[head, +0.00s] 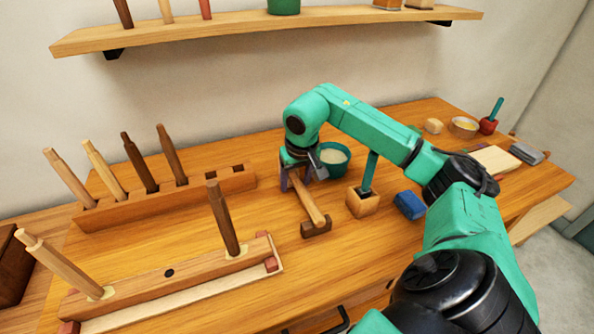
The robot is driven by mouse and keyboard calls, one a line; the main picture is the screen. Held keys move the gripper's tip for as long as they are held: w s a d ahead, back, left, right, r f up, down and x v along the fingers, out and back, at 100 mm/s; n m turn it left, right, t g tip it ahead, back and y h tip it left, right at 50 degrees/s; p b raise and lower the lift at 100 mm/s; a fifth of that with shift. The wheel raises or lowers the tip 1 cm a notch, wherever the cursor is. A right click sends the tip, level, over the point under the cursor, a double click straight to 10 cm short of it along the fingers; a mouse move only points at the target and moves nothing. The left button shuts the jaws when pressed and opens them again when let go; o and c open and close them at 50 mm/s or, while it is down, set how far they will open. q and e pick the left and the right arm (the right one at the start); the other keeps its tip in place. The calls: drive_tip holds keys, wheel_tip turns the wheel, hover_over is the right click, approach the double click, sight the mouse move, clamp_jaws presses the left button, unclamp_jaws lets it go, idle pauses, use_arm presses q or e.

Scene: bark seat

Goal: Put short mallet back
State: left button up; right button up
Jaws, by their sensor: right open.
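A short mallet (308,199) with a pale wooden handle and a dark brown head (316,229) is near the middle of the bench. Its head is toward me, at the bench top, and its handle slants up and away. My left gripper is not in view.
A front wooden fixture (185,272) holds two upright handles. A green bowl (334,160), a wooden block with a green-handled tool (363,203) and a blue block (410,205) lie right of the mallet. A shelf (230,30) hangs above. Bench between rack and mallet is clear.

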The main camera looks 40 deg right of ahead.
drive_tip(key=p+v, duration=0.1)
drive_tip(key=v, duration=1.3)
drive_tip(key=shift+r, duration=0.15)
drive_tip(key=shift+s, duration=0.1)
